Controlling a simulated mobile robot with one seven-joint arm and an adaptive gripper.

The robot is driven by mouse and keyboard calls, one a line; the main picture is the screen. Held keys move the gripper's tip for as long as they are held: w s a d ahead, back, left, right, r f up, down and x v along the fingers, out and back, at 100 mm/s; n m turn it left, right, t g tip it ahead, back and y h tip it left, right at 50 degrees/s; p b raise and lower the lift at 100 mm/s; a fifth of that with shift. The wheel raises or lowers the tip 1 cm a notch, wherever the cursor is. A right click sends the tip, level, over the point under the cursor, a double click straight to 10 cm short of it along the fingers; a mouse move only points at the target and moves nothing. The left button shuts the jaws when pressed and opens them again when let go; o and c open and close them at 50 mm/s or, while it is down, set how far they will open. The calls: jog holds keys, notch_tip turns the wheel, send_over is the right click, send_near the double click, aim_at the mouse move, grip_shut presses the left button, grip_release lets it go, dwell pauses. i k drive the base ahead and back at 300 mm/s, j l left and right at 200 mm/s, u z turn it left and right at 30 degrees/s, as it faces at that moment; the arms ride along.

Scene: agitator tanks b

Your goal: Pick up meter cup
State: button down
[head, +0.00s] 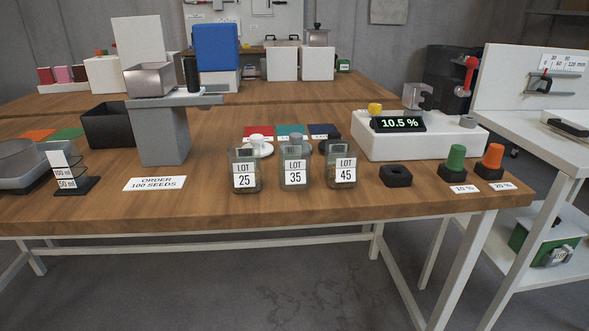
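No cup carries a label naming it as the meter cup, so I cannot tell for sure which it is. The white meter (395,148) with the green "10.5 %" display (398,124) stands at the table's right. A small grey round piece (467,121), perhaps a cup, sits on its right end. A grey bracket-like piece (417,96) stands at its back, and a yellow knob (375,108) is at its left. My gripper is not in view.
Lot jars 25 (244,170), 35 (295,168) and 45 (341,172) stand along the front. A black block with a hollow (396,175) and green (456,158) and orange (494,156) pieces are right. A grey pedestal (160,133) stands left.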

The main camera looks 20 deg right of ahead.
aim_at(416, 97)
jog(key=z, duration=0.45)
jog(key=l+z, duration=0.2)
jog(key=z, duration=0.15)
jog(key=i+l+z, duration=0.1)
jog(key=z, duration=0.25)
jog(key=l+z, duration=0.2)
jog(key=z, duration=0.15)
jog(key=i+l, duration=0.15)
jog(key=i, duration=1.5)
